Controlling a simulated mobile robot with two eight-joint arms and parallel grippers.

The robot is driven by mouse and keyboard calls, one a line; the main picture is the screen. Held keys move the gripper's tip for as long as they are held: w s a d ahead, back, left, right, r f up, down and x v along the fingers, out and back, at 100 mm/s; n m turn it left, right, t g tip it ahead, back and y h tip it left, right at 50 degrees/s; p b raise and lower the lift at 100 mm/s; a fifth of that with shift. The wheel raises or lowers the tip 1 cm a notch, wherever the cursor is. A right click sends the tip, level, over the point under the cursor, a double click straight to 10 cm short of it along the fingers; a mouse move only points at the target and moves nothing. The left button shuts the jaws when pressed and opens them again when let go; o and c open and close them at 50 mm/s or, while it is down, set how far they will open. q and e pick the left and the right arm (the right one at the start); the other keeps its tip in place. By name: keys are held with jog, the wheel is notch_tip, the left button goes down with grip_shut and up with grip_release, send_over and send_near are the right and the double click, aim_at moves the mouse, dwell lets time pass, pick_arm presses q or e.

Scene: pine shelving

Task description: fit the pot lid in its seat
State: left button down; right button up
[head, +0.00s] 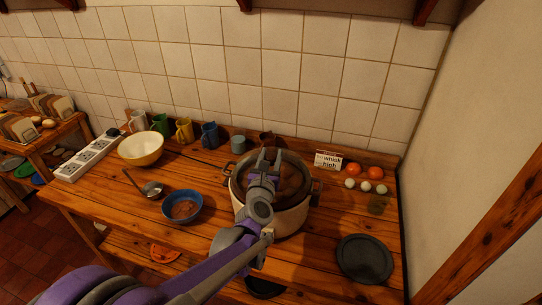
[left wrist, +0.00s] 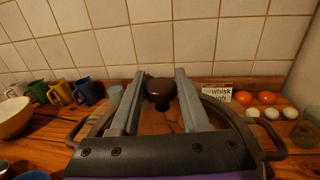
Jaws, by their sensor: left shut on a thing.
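The pale pot (head: 268,222) stands on the wooden counter, with a handle at each side. The brown pot lid (head: 291,178) shows within the pot's rim, partly covered by my arm. My left gripper (head: 266,160) is over the pot, shut on the lid by its dark brown knob. In the left wrist view the knob (left wrist: 160,90) shows between the two grey fingers of the gripper (left wrist: 159,80). I cannot tell whether the lid sits level and fully down in the rim. My right gripper is not in view.
A blue bowl (head: 182,207), a ladle (head: 152,188) and a cream bowl (head: 141,149) stand left of the pot. Several mugs line the wall. Tomatoes, eggs and a sign (head: 328,161) are at the back right. A dark round disc (head: 364,258) lies at the front right.

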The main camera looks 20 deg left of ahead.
pick_arm(q)
jog(key=shift+r, duration=0.1)
jog(key=shift+f, duration=1.05)
jog(key=shift+c, duration=1.6)
grip_release()
jog(key=shift+f, duration=0.1)
jog(key=s, duration=0.7)
jog(key=s+d, duration=0.1)
jog(key=s, duration=0.2)
jog(key=shift+s+b, duration=0.4)
